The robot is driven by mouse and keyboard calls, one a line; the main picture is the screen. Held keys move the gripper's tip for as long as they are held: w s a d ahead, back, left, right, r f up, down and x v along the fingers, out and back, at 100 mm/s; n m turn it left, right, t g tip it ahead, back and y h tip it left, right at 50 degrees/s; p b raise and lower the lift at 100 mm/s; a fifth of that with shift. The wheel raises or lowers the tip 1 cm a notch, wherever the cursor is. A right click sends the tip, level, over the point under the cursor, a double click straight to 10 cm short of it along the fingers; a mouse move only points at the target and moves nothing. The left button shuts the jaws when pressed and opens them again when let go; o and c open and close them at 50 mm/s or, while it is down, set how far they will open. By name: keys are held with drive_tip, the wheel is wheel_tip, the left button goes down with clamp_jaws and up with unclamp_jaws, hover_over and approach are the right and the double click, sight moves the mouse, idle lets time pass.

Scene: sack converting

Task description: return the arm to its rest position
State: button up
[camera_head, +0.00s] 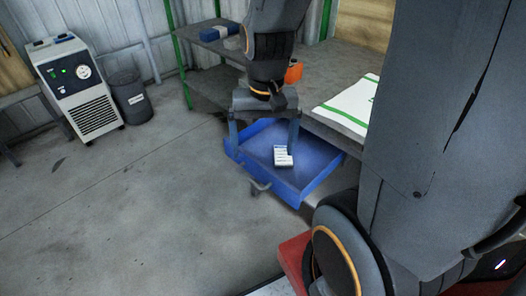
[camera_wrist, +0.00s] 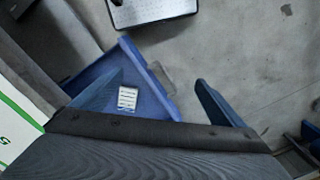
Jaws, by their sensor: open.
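My gripper (camera_head: 262,146) is open and empty, above the open blue drawer (camera_head: 315,183) under the workbench. In the wrist view its two blue-grey fingers stand wide apart with nothing between them (camera_wrist: 160,85). A small white box with dark print (camera_head: 283,158) lies inside the drawer, apart from the fingers. It also shows in the wrist view (camera_wrist: 128,98), near the left finger. My arm reaches in from the right and partly hides the bench.
The workbench (camera_head: 345,60) holds a white sack with green stripes (camera_head: 350,102), an orange object (camera_head: 294,72) and a blue-and-white item (camera_head: 214,33). The drawer's handle (camera_head: 260,188) juts out. A white machine (camera_head: 80,88) and grey bin (camera_head: 128,97) stand left. The middle floor is clear.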

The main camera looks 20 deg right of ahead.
drive_tip(key=s+n, duration=0.1)
drive_tip(key=s+a+n, duration=0.1)
drive_tip(key=s+n, duration=0.1)
drive_tip(key=shift+a+r+n, duration=0.3)
drive_tip(key=shift+a+n, duration=0.05)
drive_tip(key=shift+n, duration=0.05)
drive_tip(key=shift+a, duration=0.15)
idle(0.8)
